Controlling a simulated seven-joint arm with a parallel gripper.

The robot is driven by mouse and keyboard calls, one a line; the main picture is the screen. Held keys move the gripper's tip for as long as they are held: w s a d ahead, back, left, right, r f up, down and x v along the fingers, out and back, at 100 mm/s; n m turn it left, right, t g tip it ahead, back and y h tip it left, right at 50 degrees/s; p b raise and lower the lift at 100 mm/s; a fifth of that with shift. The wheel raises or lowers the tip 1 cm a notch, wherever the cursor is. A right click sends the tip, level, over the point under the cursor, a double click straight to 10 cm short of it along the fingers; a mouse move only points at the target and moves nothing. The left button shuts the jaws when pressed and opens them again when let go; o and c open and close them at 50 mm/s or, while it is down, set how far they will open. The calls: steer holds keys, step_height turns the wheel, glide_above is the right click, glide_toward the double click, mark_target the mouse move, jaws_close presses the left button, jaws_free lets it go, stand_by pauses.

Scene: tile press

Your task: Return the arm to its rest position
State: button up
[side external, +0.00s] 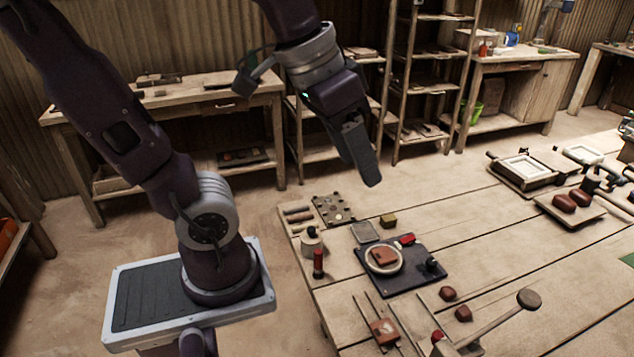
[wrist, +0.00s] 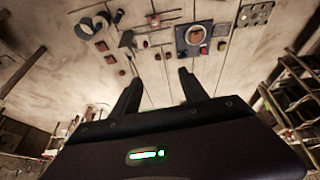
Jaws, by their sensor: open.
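Below the gripper lie a dark board (side external: 402,278) with a round plate and reddish tile, a tool palette (side external: 333,210), and a red-handled tool (side external: 318,262). A long lever (side external: 500,322) rises at the front. Shelves (side external: 430,75) stand behind. The air around the gripper looks clear.

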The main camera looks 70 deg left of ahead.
steer(key=s+f, duration=0.2)
steer(key=s, duration=0.4)
steer(key=shift+d+f+t+y, duration=0.3)
steer(key=shift+d+f+t, duration=0.1)
steer(key=shift+d, duration=0.05)
stand_by(0.5)
